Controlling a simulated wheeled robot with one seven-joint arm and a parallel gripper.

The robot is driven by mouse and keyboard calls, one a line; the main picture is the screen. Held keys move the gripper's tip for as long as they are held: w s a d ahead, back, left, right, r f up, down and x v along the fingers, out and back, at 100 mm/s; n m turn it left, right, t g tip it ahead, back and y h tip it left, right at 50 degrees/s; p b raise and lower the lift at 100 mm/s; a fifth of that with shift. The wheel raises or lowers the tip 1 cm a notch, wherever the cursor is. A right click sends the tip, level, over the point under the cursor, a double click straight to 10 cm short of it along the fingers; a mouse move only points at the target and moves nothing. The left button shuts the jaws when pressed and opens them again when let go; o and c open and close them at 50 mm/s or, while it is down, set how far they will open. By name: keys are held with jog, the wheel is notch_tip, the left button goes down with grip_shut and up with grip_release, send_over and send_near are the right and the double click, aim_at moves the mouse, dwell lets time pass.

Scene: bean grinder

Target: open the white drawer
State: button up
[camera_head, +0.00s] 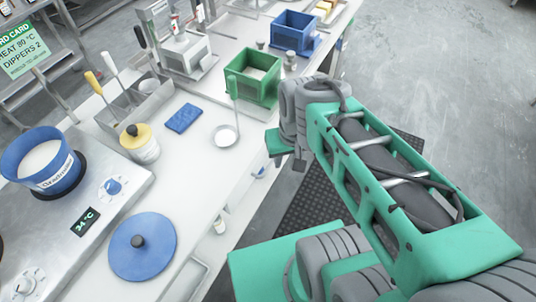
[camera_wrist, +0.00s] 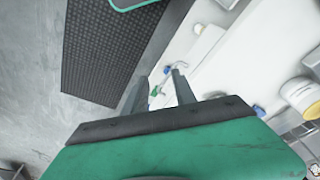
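The white front of the counter (camera_head: 236,190) shows in the head view, left of my arm, seen steeply from above. I cannot single out the white drawer's face or handle there. In the wrist view a white panel (camera_wrist: 212,70) lies beyond my fingers, with small blue and green items near the fingertips. I cannot tell which part of it is the drawer. My gripper (camera_wrist: 160,80) has its two fingers apart with nothing visibly between them. In the head view the fingers are mostly hidden at the end of my green arm, beside the counter's front edge.
On the counter stand a green bin (camera_head: 252,80), a blue bin (camera_head: 295,32), a ladle (camera_head: 225,136), a blue sponge (camera_head: 184,118), a yellow-lidded jar (camera_head: 140,145), a blue pot (camera_head: 42,165) and a blue lid (camera_head: 143,247). A dark mat (camera_head: 318,195) lies on the floor. Floor is clear at upper right.

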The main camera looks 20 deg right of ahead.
notch_tip(320, 180, down, 7)
jog(key=s+d+m+g+p, duration=0.1)
jog(key=s+d+g+p, duration=0.2)
jog(key=g, duration=0.1)
jog(key=w+f+m+t+y, duration=0.15)
jog(key=w+m, duration=0.25)
jog(key=w, duration=0.4)
jog(key=w+f+m+t, duration=0.2)
jog(key=w+f+m, duration=0.1)
jog(key=w, duration=0.5)
jog(key=f, duration=0.2)
jog(key=a+f, duration=0.1)
jog(key=f, duration=0.2)
jog(key=a+f, duration=0.1)
jog(key=f, duration=0.1)
jog(key=shift+w+f, duration=0.25)
jog(key=shift+c, duration=0.5)
grip_shut()
